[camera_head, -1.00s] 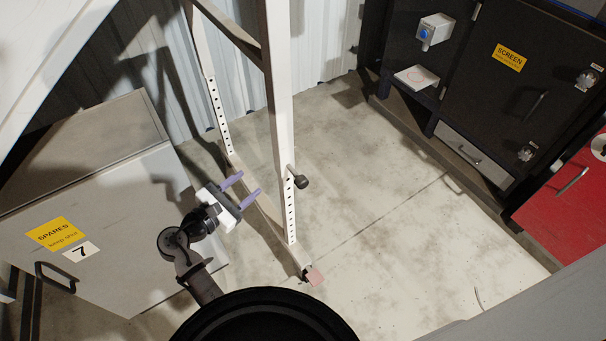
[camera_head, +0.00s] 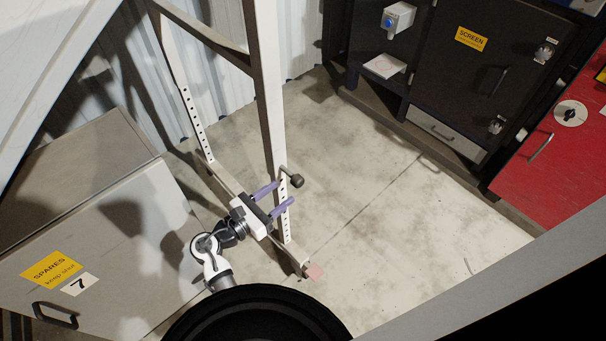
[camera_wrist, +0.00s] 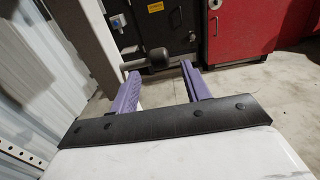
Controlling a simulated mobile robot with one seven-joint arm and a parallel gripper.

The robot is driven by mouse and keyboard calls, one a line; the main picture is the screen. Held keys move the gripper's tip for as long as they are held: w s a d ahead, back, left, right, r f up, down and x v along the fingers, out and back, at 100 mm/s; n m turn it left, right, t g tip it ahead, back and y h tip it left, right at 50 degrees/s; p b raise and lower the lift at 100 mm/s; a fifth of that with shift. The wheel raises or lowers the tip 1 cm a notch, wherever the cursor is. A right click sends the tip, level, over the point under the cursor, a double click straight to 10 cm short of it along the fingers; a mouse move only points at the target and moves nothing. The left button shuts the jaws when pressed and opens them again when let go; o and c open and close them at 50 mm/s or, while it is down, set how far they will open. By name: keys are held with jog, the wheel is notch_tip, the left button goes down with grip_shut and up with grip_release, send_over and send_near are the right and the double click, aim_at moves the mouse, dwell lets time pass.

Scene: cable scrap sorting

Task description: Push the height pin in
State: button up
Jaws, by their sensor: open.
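The height pin (camera_head: 296,181) has a dark round knob on a short metal shank. It sticks out from the side of a white upright post (camera_head: 270,110) with a row of holes. How deep it sits in the post is too small to tell. My gripper (camera_head: 279,196) is open with purple fingers, just below and left of the knob in the head view, with nothing between the fingers. In the wrist view the knob (camera_wrist: 158,59) shows beyond the fingertips of my gripper (camera_wrist: 162,82), between them and slightly above.
A grey SPARES cabinet (camera_head: 120,235) stands at the left. A second holed post (camera_head: 187,105) is behind. A black SCREEN cabinet (camera_head: 455,75) and a red cabinet (camera_head: 550,150) are at the right. The concrete floor (camera_head: 390,215) between is clear.

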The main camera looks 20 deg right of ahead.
aim_at(298, 181)
jog(key=p+x, duration=0.1)
jog(key=x, duration=0.8)
grip_shut()
